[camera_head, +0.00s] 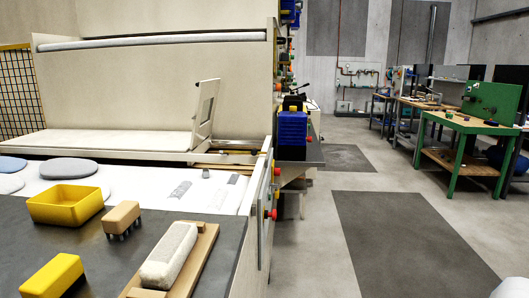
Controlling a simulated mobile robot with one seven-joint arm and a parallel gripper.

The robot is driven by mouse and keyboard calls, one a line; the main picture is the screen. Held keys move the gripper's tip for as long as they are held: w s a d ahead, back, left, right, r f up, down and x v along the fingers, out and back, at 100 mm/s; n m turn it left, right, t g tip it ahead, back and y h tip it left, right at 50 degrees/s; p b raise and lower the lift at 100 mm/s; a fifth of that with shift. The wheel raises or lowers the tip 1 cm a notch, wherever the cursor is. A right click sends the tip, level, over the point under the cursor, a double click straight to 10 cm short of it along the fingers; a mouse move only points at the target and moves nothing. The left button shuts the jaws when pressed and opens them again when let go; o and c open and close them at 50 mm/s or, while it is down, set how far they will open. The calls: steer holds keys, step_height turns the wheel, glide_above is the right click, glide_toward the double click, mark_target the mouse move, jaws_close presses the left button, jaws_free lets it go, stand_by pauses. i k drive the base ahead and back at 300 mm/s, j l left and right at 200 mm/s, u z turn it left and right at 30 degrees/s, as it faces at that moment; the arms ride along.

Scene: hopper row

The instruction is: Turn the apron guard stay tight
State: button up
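I cannot pick out the apron guard stay for certain. A pale upright panel (205,110) with a slot leans at the right end of the long cream bed of the machine; it may be the guard, but I cannot tell. A small dark grey knob-like piece (206,173) stands on the white surface below it. Red and yellow knobs (273,214) sit on the right side face of the near bench, too small to read. My gripper is not in view.
A dark counter (110,240) in front holds a yellow bin (65,204), a yellow block (52,277), a tan brush (122,219) and a whitish block (170,256) on a wooden board. Clear floor (315,230) lies right. A green workbench (465,125) stands far right.

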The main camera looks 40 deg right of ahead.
mark_target(253, 151)
steer(key=k+l+z, duration=0.1)
steer(key=l, duration=0.9)
steer(key=l+z, duration=0.15)
steer(key=l, duration=0.35)
steer(key=i+l+z, duration=0.15)
steer(key=l, duration=0.35)
steer(key=i+l+z, duration=0.35)
steer(key=i+l, duration=0.9)
steer(key=l, duration=0.15)
